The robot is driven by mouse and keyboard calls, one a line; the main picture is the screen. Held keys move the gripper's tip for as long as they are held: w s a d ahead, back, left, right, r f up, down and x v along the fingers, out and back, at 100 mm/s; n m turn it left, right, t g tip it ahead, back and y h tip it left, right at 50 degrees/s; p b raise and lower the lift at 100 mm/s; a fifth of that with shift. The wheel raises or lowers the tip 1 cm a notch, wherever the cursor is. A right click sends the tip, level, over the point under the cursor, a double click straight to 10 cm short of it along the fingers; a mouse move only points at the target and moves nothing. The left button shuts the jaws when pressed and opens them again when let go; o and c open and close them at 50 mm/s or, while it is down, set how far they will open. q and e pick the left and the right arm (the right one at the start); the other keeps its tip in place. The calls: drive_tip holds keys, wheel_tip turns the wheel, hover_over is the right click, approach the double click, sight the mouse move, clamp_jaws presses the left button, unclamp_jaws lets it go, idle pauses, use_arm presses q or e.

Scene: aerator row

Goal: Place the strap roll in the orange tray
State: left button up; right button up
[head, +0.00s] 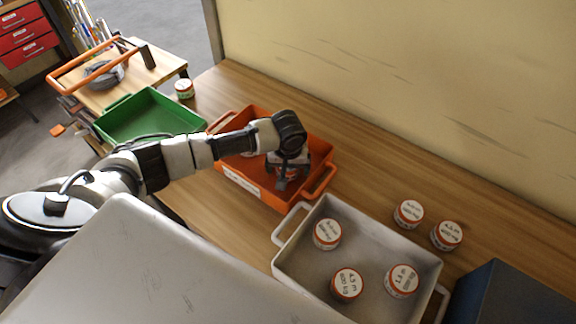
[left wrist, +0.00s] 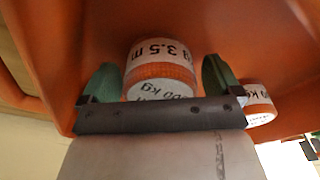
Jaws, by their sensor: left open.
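The orange tray (head: 318,187) stands on the wooden bench, and its inside fills much of the left wrist view (left wrist: 60,40). My left gripper (head: 284,174) is low inside it, pointing down. Its fingers are apart on either side of a strap roll (left wrist: 160,70) marked 3.5 m, with gaps visible at both sides. In the head view this roll is mostly hidden by the gripper. A second strap roll (left wrist: 258,104) lies in the tray beside one finger. My right gripper is not in view.
A grey tray (head: 283,262) holding three rolls stands right of the orange tray. Two rolls (head: 409,213) (head: 446,235) stand on the bench behind it. A green tray (head: 150,118) and another roll (head: 185,89) are at the left. A dark box (head: 515,295) is at lower right.

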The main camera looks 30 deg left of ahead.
use_arm(q)
wheel_tip(320, 180, up, 12)
drive_tip(key=s+b, duration=0.1)
drive_tip(key=shift+s+d, duration=0.15)
drive_tip(key=shift+d, duration=0.2)
